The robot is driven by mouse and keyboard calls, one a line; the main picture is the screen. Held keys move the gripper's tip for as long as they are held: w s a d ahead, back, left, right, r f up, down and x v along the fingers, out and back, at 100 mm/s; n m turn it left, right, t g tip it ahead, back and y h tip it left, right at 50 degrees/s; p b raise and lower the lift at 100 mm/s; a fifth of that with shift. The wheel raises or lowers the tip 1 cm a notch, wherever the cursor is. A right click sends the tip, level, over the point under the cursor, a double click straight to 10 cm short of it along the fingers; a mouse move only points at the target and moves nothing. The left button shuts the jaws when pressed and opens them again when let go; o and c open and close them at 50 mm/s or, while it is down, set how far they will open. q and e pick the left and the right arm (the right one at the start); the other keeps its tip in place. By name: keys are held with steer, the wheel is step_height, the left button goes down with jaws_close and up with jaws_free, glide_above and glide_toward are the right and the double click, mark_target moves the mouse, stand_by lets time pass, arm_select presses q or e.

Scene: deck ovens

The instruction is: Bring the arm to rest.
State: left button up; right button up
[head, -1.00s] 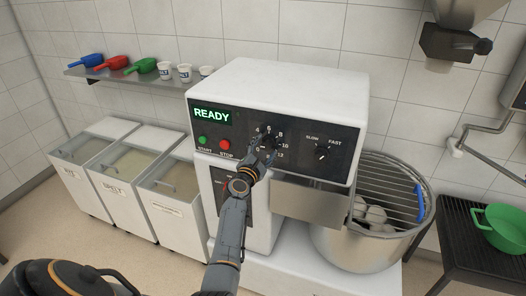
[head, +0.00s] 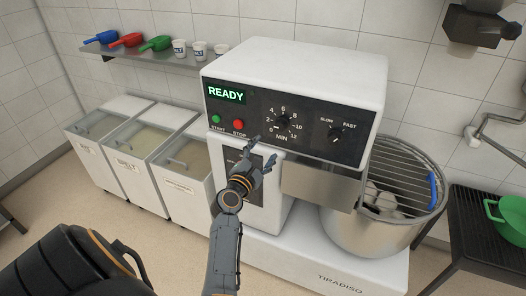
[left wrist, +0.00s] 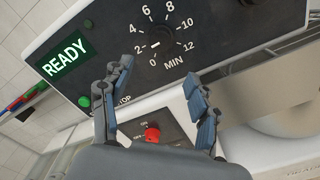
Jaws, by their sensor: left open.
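My left gripper (head: 262,152) is open and empty in front of the mixer's white body, just below the control panel (head: 300,128). In the left wrist view its two fingers (left wrist: 160,98) stand apart with nothing between them. The timer dial (head: 282,123) is above the fingertips and apart from them. The display reads READY (head: 226,95) in green. A red switch (left wrist: 152,133) marked ON shows between the fingers in the left wrist view. My right gripper is not in view.
The steel bowl (head: 350,236) with a wire guard (head: 405,172) stands at the mixer's right. Lidded ingredient bins (head: 122,172) stand at the left, below a shelf (head: 150,62) with scoops and cups.

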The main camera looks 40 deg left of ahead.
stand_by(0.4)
arm_select(q)
steer(key=d+f+m+g+h+b, duration=0.15)
steer(key=d+f+m, duration=0.25)
steer(key=f, duration=0.6)
steer(key=d+f+m+g+h+b, duration=0.1)
steer(key=d+f+m+g+h, duration=0.2)
steer(key=f, duration=0.7)
steer(key=s+d+f+m+g+b, duration=0.1)
steer(key=s+d+f+m, duration=0.25)
steer(key=f, duration=0.35)
steer(key=s+d+f+m+g+b, duration=0.1)
steer(key=s+d+f+m+g, duration=0.2)
steer(key=f, duration=0.5)
steer(key=s+d+f+m+b, duration=0.1)
steer(key=s+d+f+m, duration=0.15)
steer(key=s+f, duration=0.35)
steer(key=s+d+f+m+g+b, duration=0.25)
steer(key=s+f+m+g, duration=0.45)
steer(key=s+f, duration=1.1)
steer(key=s+f+m, duration=0.3)
steer(key=s+m, duration=0.1)
steer(key=s, duration=0.5)
steer(key=s+a+f+m+b, duration=0.1)
steer(key=s+f+m, duration=0.2)
steer(key=s, duration=0.7)
steer(key=shift+s+a+m+g, duration=0.2)
steer(key=shift+m+g, duration=0.25)
steer(key=shift+m, duration=0.75)
steer(key=shift+w, duration=0.1)
